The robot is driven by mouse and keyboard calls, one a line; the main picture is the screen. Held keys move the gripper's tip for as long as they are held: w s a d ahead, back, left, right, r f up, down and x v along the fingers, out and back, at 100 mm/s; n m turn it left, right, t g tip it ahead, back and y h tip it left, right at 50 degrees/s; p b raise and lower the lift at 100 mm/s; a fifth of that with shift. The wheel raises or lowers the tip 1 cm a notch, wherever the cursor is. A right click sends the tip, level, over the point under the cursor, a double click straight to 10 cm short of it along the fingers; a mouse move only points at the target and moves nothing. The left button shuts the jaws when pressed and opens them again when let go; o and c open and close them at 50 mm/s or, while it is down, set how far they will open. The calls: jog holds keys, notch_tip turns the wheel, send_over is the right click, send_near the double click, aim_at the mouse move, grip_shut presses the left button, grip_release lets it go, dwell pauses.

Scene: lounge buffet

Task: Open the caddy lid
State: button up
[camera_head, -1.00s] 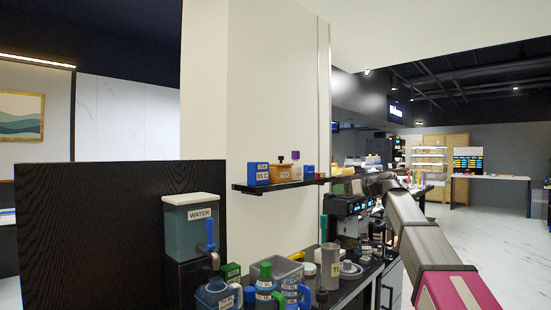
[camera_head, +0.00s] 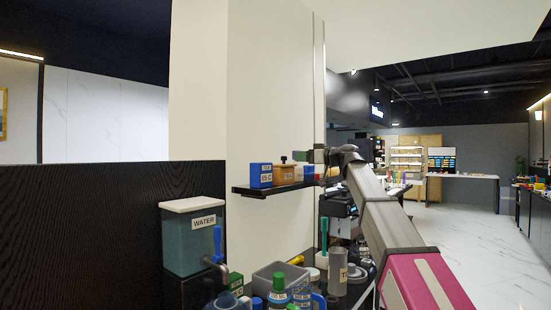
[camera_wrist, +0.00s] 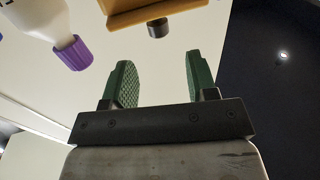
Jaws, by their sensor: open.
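The caddy, an orange-tan box (camera_head: 284,174) with a dark knob on its lid, sits on the black wall shelf in the head view. In the wrist view its orange body (camera_wrist: 165,10) shows at the top edge, cut off, with the dark knob (camera_wrist: 157,28) pointing down toward my fingers. The lid looks closed. My gripper (camera_wrist: 157,80) is open and empty, its green fingers apart from the knob. In the head view my gripper (camera_head: 317,156) is at the right part of the shelf, small and partly hidden by my arm.
A blue box (camera_head: 261,175) stands left of the caddy. A white bottle with a purple cap (camera_wrist: 72,53) is close beside it in the wrist view. Below are a water dispenser (camera_head: 194,240), a grey bin (camera_head: 281,275) and several bottles on the crowded counter.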

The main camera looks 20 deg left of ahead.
jog(key=a, duration=0.3)
jog(key=w+a, duration=0.1)
jog(key=a, duration=0.2)
jog(key=w+a, duration=0.1)
jog(key=a, duration=0.2)
jog(key=shift+a, duration=0.15)
jog(key=shift+c, duration=0.4)
grip_shut()
